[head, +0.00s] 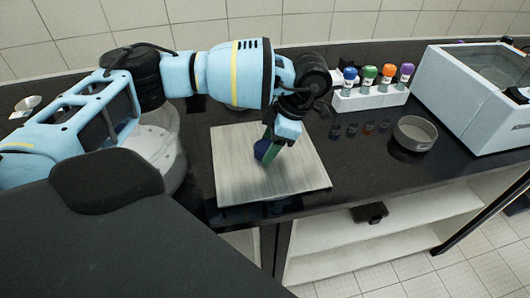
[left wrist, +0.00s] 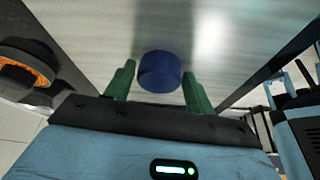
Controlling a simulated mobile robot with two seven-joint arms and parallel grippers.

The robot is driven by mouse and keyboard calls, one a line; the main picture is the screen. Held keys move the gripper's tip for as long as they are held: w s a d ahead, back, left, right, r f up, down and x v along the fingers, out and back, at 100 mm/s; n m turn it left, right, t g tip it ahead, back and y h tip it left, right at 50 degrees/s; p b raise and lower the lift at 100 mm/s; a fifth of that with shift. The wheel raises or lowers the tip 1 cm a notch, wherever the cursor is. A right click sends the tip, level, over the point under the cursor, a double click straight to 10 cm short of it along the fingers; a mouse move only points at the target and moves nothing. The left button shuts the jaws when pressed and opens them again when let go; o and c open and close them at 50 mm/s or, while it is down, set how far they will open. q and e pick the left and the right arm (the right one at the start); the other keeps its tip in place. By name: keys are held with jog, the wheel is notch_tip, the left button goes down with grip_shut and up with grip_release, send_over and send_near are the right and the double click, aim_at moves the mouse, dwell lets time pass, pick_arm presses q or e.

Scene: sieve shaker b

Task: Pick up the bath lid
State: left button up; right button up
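The bath lid (head: 235,180) is a flat, brushed grey square plate with a blue round knob (head: 262,149) near its middle. It lies on the black bench, its front edge close to the bench's front edge. My left gripper (head: 272,147) reaches down over the lid at the knob. In the left wrist view the knob (left wrist: 160,72) appears between the two green fingers of my left gripper (left wrist: 159,88), with a visible gap on each side. The fingers are open and hold nothing. My right gripper cannot be made out in either view.
A white rack (head: 368,99) holds several tubes with coloured caps. A rounded pale object (head: 160,145) is partly hidden behind my left arm. Open shelves lie below.

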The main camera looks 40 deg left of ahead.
aim_at(265, 146)
pick_arm(q)
jog(key=c, duration=0.9)
jog(key=shift+o, duration=0.2)
jog(key=shift+r, duration=0.15)
jog(key=shift+r, duration=0.2)
jog(key=r, duration=0.3)
jog(key=shift+d, duration=0.3)
jog(key=d, duration=0.5)
jog(key=d+r, duration=0.1)
jog(key=d, duration=0.4)
jog(key=s+d+b, duration=0.1)
jog(key=d, duration=0.4)
jog(key=shift+d+r, duration=0.2)
